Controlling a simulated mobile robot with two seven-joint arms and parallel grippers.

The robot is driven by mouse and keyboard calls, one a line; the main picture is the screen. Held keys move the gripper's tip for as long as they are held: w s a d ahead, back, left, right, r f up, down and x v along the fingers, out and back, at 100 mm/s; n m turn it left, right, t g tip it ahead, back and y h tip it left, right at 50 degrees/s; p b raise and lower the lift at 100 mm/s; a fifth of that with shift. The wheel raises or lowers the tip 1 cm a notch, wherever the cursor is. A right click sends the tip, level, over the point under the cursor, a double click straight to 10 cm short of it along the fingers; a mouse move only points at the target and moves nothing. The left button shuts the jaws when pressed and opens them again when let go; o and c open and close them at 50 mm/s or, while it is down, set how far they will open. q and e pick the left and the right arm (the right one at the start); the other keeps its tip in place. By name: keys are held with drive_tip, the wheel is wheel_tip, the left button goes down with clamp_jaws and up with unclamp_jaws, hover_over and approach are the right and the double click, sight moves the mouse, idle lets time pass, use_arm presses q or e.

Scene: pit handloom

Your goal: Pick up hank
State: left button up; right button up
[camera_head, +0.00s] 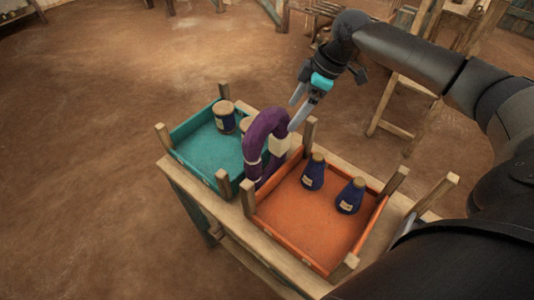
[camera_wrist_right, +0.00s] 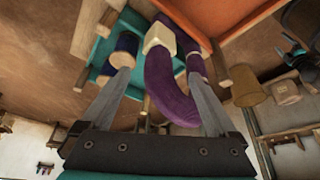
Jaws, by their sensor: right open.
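The hank (camera_head: 262,134) is a thick purple loop with pale bands. It stands arched near the border between the teal tray (camera_head: 196,166) and the orange tray (camera_head: 305,222); its exact base is hard to tell. My right gripper (camera_head: 292,116) is open, its fingertips at the top right of the hank. In the right wrist view, the hank (camera_wrist_right: 160,90), with a cream band, shows between the two spread fingers, with no grip on it. My left gripper is out of view.
Both trays sit on a wooden stand (camera_head: 189,187) with upright corner posts. Dark blue cones stand in the teal tray (camera_head: 224,124) and orange tray (camera_head: 314,178). A wooden frame (camera_head: 405,88) stands behind at right. The floor at left is clear.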

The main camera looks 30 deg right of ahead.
sight(282, 129)
drive_tip(key=x, duration=0.3)
drive_tip(key=shift+f, duration=0.1)
drive_tip(key=shift+w+a+f, duration=0.1)
drive_tip(key=shift+f, duration=0.25)
drive_tip(key=x, duration=0.4)
drive_tip(key=shift+b, duration=0.3)
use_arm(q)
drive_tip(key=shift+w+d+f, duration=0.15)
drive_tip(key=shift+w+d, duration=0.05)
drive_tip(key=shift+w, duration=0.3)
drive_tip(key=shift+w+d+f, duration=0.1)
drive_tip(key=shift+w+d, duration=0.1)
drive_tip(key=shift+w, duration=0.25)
use_arm(e)
drive_tip(key=shift+c, duration=1.4)
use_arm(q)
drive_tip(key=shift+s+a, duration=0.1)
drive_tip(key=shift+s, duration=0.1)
use_arm(e)
clamp_jaws()
